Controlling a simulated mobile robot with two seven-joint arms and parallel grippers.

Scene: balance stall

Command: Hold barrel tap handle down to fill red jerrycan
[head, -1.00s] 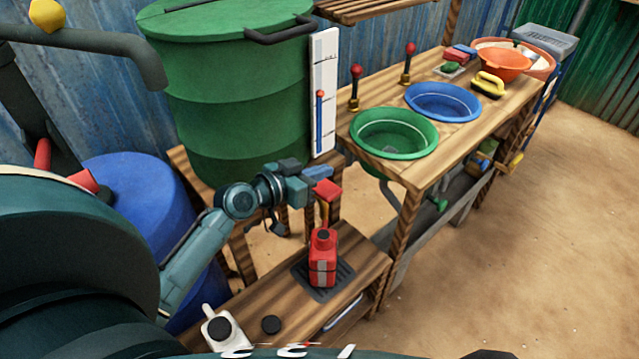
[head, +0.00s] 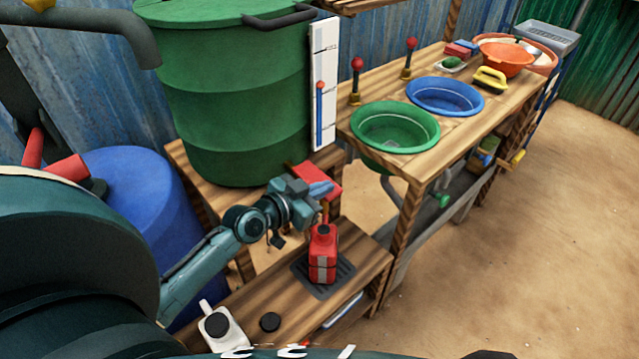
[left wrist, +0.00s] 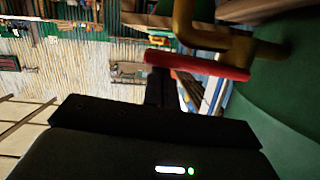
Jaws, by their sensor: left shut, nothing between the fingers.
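The red jerrycan (head: 323,262) stands upright on a dark slatted mat (head: 345,272) on the low wooden bench, below the tap of the green barrel (head: 240,100). The red tap handle (head: 316,172) sits at the barrel's front. In the left wrist view the handle (left wrist: 205,67) is a red bar beside the brass tap (left wrist: 200,38). My left gripper (head: 324,188) is shut and empty, with its fingertips overlapping the handle in the head view. Whether they touch it I cannot tell. Any water flow is not visible. My right gripper is out of view.
A white container (head: 222,330) and a black round cap (head: 270,322) are at the bench's near end. A blue barrel (head: 145,205) stands left of my forearm. The taller table with green (head: 395,125) and blue basins is to the right. Sandy ground lies clear beyond.

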